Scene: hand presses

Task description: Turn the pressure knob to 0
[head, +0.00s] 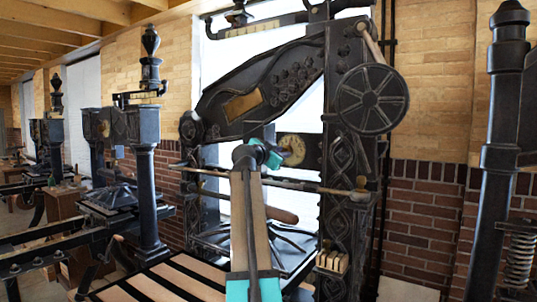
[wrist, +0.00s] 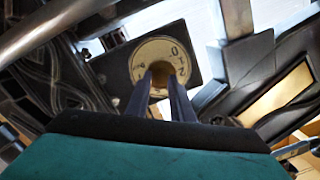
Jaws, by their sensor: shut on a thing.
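The pressure knob (wrist: 161,69) is a small brass-coloured knob at the centre of a round cream dial (wrist: 150,48) on a dark plate. In the wrist view the dial looks tilted, with a 0 at its upper right and other marks around the rim; the smaller marks are hard to read. In the head view the dial (head: 293,148) sits on the press crossbar. My gripper (wrist: 161,84) reaches the dial from below, its two dark fingers shut on the knob. In the head view my gripper (head: 274,156) covers the dial's left side. I see no clear pointer on the knob.
The large black press (head: 337,185) surrounds the dial, with a spoked wheel (head: 372,98) at upper right. A long horizontal rod (head: 215,174) runs just below the dial. Another press (head: 146,185) stands at left and a dark column (head: 503,150) at right.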

